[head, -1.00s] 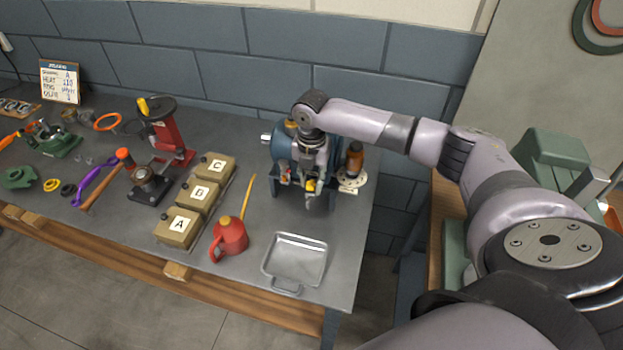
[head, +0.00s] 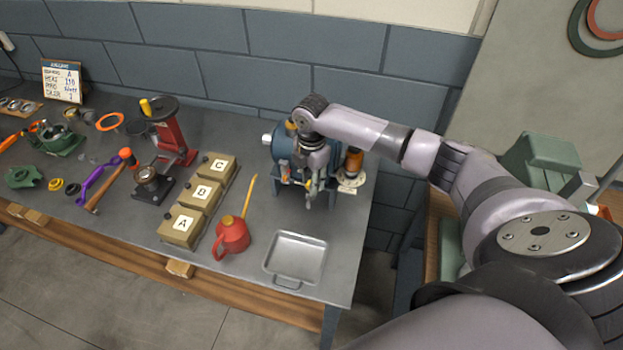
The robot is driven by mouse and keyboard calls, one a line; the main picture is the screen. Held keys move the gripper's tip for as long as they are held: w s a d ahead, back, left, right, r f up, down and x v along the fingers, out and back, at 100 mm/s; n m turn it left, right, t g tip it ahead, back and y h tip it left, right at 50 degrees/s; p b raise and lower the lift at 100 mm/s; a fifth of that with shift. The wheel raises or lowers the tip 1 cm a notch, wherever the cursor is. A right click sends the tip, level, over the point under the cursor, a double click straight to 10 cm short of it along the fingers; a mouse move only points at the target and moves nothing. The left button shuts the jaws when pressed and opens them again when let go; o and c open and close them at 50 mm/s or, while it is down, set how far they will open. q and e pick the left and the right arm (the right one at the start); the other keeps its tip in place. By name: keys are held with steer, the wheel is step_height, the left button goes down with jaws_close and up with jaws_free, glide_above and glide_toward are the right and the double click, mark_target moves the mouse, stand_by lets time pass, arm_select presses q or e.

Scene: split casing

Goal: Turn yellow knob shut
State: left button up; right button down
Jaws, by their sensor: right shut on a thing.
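A blue machine (head: 284,152) stands on the grey bench near its right end, against the wall. My right gripper (head: 309,197) reaches down in front of the machine and is shut on the yellow knob (head: 308,184). Only a small yellow patch of the knob shows between the fingers, so its turn angle cannot be told. My left gripper is not in view.
An amber jar (head: 353,161) stands on a pale disc right of the machine. A metal tray (head: 296,258), a red oil can (head: 232,237) and lettered boxes (head: 200,195) are in front and to the left. A red press (head: 175,135) stands further left.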

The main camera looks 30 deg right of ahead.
steer(key=shift+m, duration=0.5)
steer(key=c, duration=1.3)
jaws_free()
steer(key=shift+r, duration=4.05)
steer(key=shift+f, duration=0.1)
